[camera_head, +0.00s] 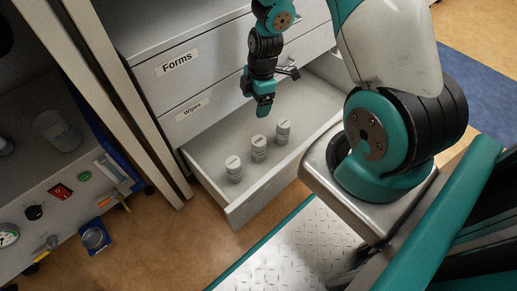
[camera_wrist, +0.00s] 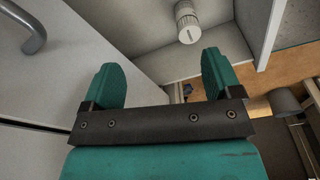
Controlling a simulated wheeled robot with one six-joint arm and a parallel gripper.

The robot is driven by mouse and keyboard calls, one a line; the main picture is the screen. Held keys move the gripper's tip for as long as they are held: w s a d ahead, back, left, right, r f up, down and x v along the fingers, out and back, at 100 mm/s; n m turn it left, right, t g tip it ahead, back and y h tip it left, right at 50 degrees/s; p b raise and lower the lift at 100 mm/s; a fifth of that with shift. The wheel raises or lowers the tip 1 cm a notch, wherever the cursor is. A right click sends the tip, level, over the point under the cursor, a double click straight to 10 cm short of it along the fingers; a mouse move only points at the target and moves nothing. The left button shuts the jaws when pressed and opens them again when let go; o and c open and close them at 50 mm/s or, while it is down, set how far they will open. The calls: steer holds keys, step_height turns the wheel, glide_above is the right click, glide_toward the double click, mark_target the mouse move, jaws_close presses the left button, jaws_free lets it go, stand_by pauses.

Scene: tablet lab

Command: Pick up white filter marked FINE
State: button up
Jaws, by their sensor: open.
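Three white cylindrical filters stand upright in the open drawer, in a slanting row: a left one (camera_head: 234,168), a middle one (camera_head: 259,148) and a right one (camera_head: 283,132). Their top marks are too small to read, so I cannot tell which is FINE. My gripper (camera_head: 264,108) hangs above the drawer, behind the row and apart from it. In the wrist view my gripper (camera_wrist: 162,66) is open, with nothing between its two teal fingers. One white filter (camera_wrist: 187,22) shows there beyond the fingertips, near the top edge; its mark is unreadable.
The open drawer (camera_head: 246,213) has raised walls around the filters; its floor is otherwise clear. Closed drawers labelled Forms (camera_head: 178,64) and Wipes (camera_head: 192,109) are above it. A bench with a jar (camera_head: 57,131) and a red switch (camera_head: 61,191) stands at left.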

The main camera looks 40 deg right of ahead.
steer(key=n, duration=0.1)
glide_toward(260, 138)
steer(key=f+b, duration=0.3)
steer(key=a+f+b, duration=0.1)
steer(key=f+b, duration=0.2)
steer(key=f, duration=0.1)
steer(key=shift+w+a+f, duration=0.1)
steer(key=shift+a+f, duration=0.05)
steer(key=shift+a, duration=0.1)
steer(key=f+b, duration=0.2)
steer(key=f, duration=0.1)
steer(key=a+f+b, duration=0.1)
steer(key=f+b, duration=0.1)
steer(key=f, duration=0.1)
steer(key=shift+a, duration=0.15)
steer(key=shift+r, duration=0.15)
steer(key=c, duration=1.1)
